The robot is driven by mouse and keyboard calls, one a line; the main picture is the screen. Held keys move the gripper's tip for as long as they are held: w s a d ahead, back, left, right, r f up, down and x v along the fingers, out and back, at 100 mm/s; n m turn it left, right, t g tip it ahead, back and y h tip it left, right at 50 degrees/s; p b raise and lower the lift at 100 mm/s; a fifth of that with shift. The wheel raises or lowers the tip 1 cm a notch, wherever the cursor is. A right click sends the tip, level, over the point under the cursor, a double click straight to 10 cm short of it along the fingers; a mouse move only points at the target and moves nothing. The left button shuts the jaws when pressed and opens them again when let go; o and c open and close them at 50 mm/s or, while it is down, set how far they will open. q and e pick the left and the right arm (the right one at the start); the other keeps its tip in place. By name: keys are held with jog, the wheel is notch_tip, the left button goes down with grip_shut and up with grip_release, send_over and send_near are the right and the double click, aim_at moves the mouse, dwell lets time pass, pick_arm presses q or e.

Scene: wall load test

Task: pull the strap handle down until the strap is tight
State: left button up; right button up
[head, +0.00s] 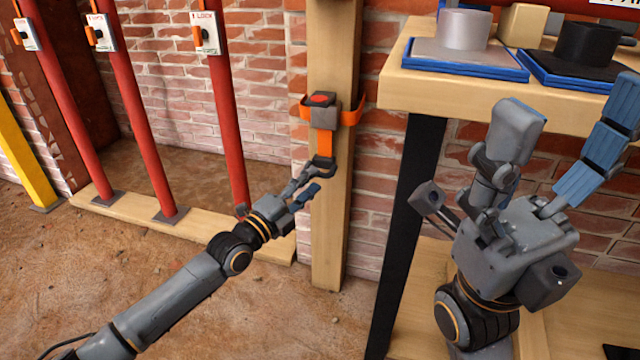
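An orange strap (325,143) hangs down the front of a wooden post. It comes from a grey ratchet box (323,113) with a red top, held by an orange band around the post. A dark strap handle (323,167) is at the strap's lower end. My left gripper (313,181) is just below and left of the handle, its fingers apart. Its upper fingertip is close to the handle; I cannot tell whether they touch. My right gripper (565,115) is wide open and empty, in front of the workbench at the right.
Red poles (140,110) with lock boxes stand on a wooden sill at left. A brick wall is behind the post (329,250).

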aim_at(320, 175)
pick_arm(q)
jog(key=shift+b+x, duration=0.65)
jog(key=shift+x, duration=1.3)
grip_shut()
jog(key=shift+f, duration=0.1)
